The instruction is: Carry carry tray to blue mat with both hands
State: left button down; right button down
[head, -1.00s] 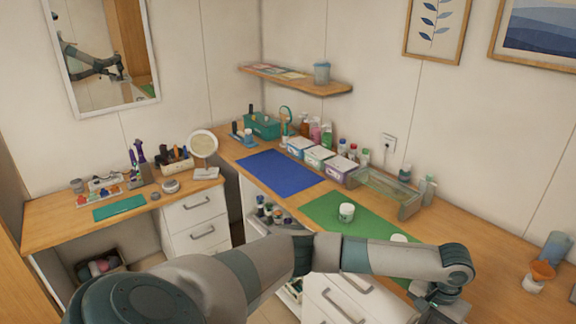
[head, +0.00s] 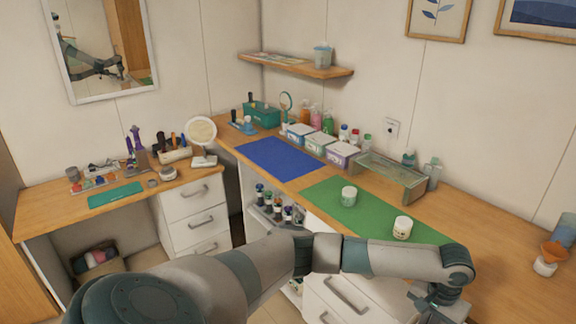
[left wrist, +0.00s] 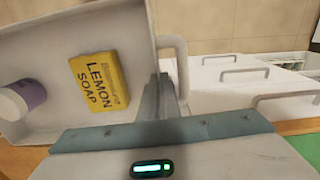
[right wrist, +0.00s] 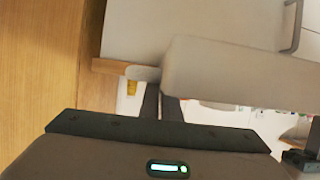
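The carry tray (left wrist: 140,60) is white and fills the left of the left wrist view. A yellow box of lemon soap (left wrist: 97,82) and a white and purple jar (left wrist: 22,98) are in it. My left gripper (left wrist: 166,90) is shut on the tray's handle. The tray's pale outer wall (right wrist: 235,75) shows in the right wrist view. My right gripper (right wrist: 161,100) appears shut on the handle there, its grip partly hidden. In the head view my left gripper (head: 437,302) is at the lower right, and the tray is out of sight. The blue mat (head: 282,165) lies bare on the counter.
A green mat (head: 375,215) with two white jars (head: 349,196) (head: 402,228) lies nearer than the blue mat. Bins (head: 320,143) and a glass-sided stand (head: 393,175) line the back. White drawers (head: 345,290) front the counter. A side desk (head: 60,215) stands left.

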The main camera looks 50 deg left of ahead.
notch_tip(320, 180, down, 7)
jog(key=b, duration=0.5)
jog(key=shift+r+b, duration=0.15)
jog(key=shift+b, duration=0.25)
jog(key=shift+d, duration=0.15)
